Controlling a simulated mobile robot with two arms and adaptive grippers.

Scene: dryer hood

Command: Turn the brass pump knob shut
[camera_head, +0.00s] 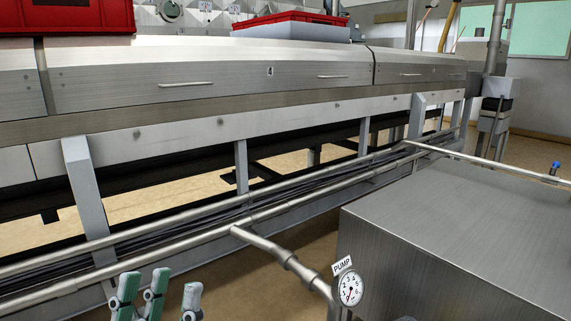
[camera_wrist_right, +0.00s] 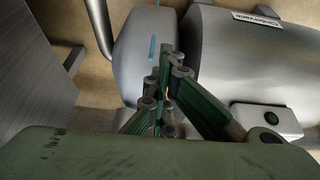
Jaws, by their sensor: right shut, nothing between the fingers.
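No brass knob can be made out in either view. A white round gauge (camera_head: 350,288) under a "PUMP" sign (camera_head: 342,265) stands at the front corner of the grey metal box, by a pipe. My left gripper (camera_head: 172,288) shows at the bottom left of the head view, its green and grey fingers apart with nothing between them. My right gripper (camera_wrist_right: 165,75) is shut and empty in the right wrist view, with its fingertips together in front of a rounded grey housing (camera_wrist_right: 143,50). It is out of the head view.
A large grey metal box (camera_head: 460,225) fills the head view's lower right. Pipes (camera_head: 270,245) run along the long machine (camera_head: 220,85).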

